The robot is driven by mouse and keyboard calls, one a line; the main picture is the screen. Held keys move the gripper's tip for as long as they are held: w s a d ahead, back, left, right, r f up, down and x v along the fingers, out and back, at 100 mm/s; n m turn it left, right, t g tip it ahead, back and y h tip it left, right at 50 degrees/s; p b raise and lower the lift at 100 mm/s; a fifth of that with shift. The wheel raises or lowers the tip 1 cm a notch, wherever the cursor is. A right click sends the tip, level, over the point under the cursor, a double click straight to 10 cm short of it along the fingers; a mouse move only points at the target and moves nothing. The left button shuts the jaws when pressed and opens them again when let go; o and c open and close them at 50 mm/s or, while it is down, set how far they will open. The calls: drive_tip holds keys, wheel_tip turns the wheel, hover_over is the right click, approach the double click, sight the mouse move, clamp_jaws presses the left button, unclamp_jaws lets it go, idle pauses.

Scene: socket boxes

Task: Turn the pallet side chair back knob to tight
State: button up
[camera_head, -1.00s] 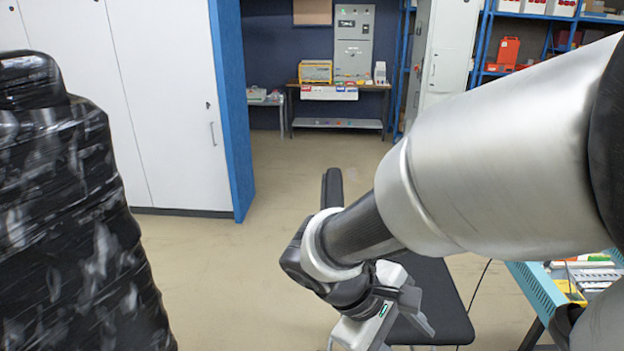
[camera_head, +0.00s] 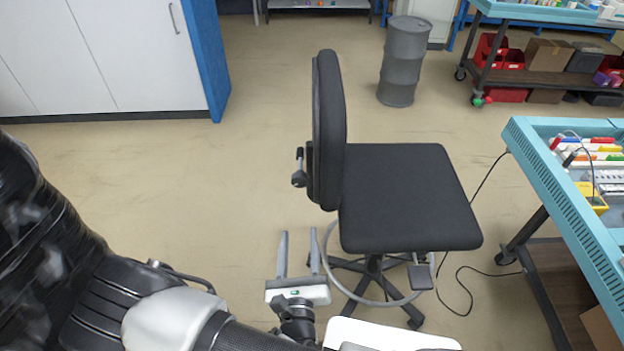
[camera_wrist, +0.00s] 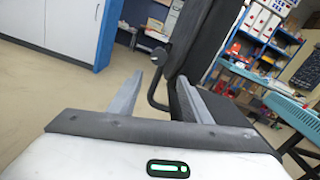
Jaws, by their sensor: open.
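The black chair (camera_head: 405,195) stands in the middle of the head view, its upright back (camera_head: 329,130) on the left of the seat. The chair back knob (camera_head: 299,178) is a small dark knob on a short bracket at the left, rear side of the back. It also shows in the wrist view (camera_wrist: 158,57), ahead of and above the fingers. My gripper (camera_head: 299,256) is open and empty, below the knob and apart from it in the head view. In the wrist view the fingers (camera_wrist: 165,98) spread ahead, and the right finger overlaps the chair in the picture.
A black film-wrapped pallet load (camera_head: 35,220) stands close at the left. A blue-edged workbench (camera_head: 570,215) is at the right, with a cable (camera_head: 480,260) hanging to the floor. A grey drum (camera_head: 404,60) stands behind the chair. Floor left of the chair is clear.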

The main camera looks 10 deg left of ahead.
sight(300, 183)
drive_tip(key=x, duration=1.7)
drive_tip(key=shift+w, duration=0.1)
drive_tip(key=c, duration=0.8)
drive_tip(key=shift+o, duration=0.2)
